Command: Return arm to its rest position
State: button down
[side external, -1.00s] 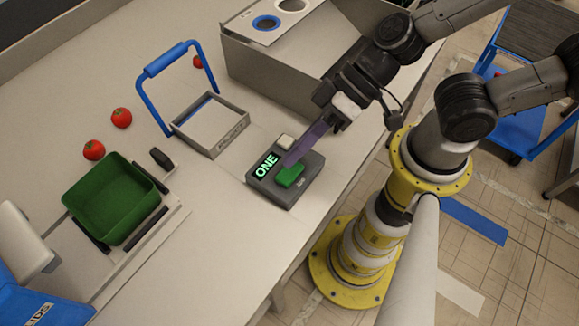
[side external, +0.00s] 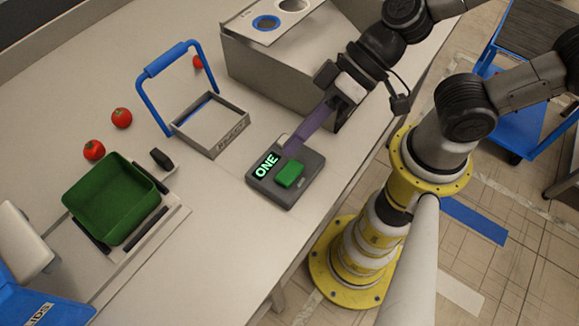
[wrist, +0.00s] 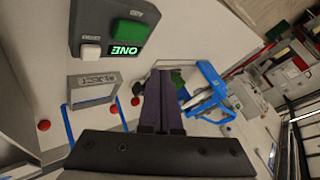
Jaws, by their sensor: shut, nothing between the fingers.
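My gripper (side external: 303,137) has long purple fingers that are shut and empty. In the side view the fingertips appear over the back edge of the grey button box (side external: 306,185), and the fingers look clear of its green button (side external: 290,174). The box's display reads "ONE". In the wrist view the shut fingers (wrist: 161,92) point away from the camera, and the button box (wrist: 110,30) lies at the upper left with its green button and white button (wrist: 91,50) in sight.
A reject tray (side external: 212,148) with a blue handle (side external: 147,100) stands left of the box. An empty green crate (side external: 85,204) sits farther left, with tomatoes (side external: 121,118) behind it. A large grey bin (side external: 255,75) stands near my arm. The table front is clear.

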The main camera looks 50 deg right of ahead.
jog(key=shift+w+d, duration=0.25)
jog(key=shift+w, duration=0.1)
jog(key=w+d+r+m+t+h, duration=0.1)
jog(key=w+d+r+t+h, duration=0.15)
jog(key=d+r, duration=0.5)
jog(key=s+d+m+h, duration=0.1)
jog(key=s+d+h, duration=0.2)
jog(key=d, duration=0.4)
jog(key=s+d+m+h, duration=0.2)
jog(key=d+h, duration=0.1)
jog(key=d, duration=0.3)
jog(key=shift+s+d+f+g, duration=0.15)
jog(key=shift+s+d+g, duration=0.2)
jog(key=shift+s+d, duration=0.05)
